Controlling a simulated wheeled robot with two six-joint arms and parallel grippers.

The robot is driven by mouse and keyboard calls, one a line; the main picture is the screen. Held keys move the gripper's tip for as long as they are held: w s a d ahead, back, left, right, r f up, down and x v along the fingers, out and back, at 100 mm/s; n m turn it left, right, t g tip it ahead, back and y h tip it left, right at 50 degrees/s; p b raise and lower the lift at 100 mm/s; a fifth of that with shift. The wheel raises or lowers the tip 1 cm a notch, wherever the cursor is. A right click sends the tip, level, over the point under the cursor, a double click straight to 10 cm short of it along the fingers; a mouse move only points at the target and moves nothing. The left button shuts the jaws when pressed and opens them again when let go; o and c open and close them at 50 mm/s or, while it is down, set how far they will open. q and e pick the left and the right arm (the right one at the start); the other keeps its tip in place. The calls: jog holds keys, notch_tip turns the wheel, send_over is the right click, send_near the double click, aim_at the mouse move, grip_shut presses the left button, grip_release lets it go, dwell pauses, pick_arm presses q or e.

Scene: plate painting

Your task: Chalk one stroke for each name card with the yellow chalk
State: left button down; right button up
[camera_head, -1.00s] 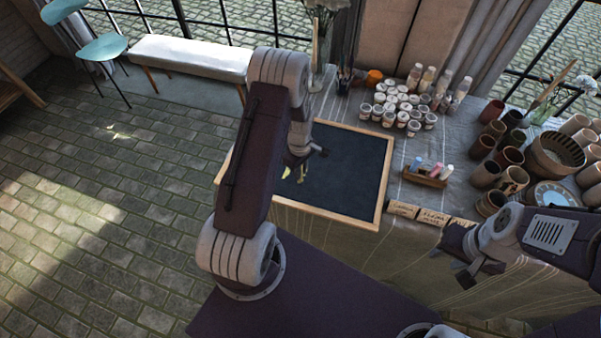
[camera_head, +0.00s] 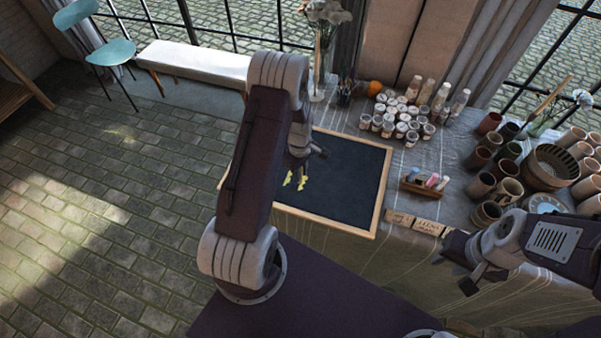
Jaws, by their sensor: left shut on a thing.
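The dark chalkboard (camera_head: 345,185) with a light wooden frame lies on the table. Two short yellow strokes (camera_head: 302,182) show on its left part, close together. My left gripper (camera_head: 313,153) is over the board, just above the strokes, and is shut; the yellow chalk in it is too small or hidden to make out. Name cards stand along the table's front edge: one at the left (camera_head: 398,217), one beside it (camera_head: 428,227), and a third partly hidden by my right arm. My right gripper (camera_head: 481,278) hangs in front of the table, apart from the cards; its opening is unclear.
A wooden chalk holder (camera_head: 424,189) with blue, pink and white chalks stands right of the board. Several small jars (camera_head: 402,120) and bottles stand behind it. Clay pots (camera_head: 481,185) and a bowl (camera_head: 551,168) crowd the right. My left arm hides the board's left side.

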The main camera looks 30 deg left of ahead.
pick_arm(q)
jog(key=shift+r+p, duration=0.6)
jog(key=shift+r, duration=0.3)
